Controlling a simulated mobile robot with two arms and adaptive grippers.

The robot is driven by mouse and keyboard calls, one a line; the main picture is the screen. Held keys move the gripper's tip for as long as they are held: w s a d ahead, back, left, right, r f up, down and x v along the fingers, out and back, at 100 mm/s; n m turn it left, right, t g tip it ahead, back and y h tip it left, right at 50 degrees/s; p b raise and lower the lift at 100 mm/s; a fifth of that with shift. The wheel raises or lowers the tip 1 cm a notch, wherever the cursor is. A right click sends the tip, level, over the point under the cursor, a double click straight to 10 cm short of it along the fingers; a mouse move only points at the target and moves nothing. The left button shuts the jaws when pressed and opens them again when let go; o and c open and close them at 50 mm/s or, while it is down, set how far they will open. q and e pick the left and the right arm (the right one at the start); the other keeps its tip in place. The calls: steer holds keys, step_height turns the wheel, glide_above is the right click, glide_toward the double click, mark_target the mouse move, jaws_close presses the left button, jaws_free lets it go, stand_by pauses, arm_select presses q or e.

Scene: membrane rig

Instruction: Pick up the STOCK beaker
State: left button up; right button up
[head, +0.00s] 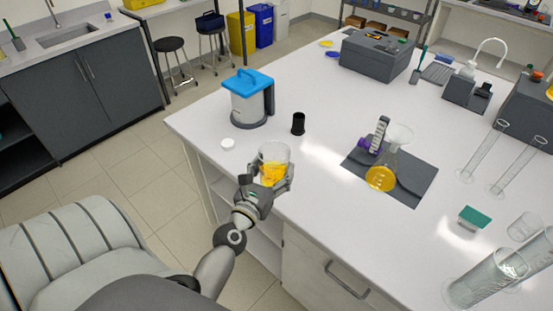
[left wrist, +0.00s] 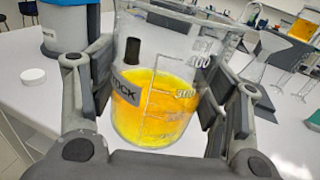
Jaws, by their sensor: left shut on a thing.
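The STOCK beaker (head: 273,165) is clear glass with yellow-orange liquid in its lower part. In the left wrist view the beaker (left wrist: 155,95) shows volume marks and a grey label ending in "OCK". My left gripper (head: 272,187) is at the near left edge of the bench, with its fingers on both sides of the beaker. The left wrist view shows the fingers of the gripper (left wrist: 158,100) shut on it. The beaker stands about upright; I cannot tell whether its base touches the bench. My right gripper is not in view.
A blue-lidded jug (head: 248,98), a black cylinder (head: 298,123) and a white cap (head: 227,143) stand near the beaker. A flask with yellow liquid (head: 381,178) stands on a dark mat (head: 417,187) to the right.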

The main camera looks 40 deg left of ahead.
arm_select(q)
steer(key=shift+s+d+r, duration=0.15)
steer(key=shift+s+r, duration=0.15)
steer(key=shift+s, duration=0.15)
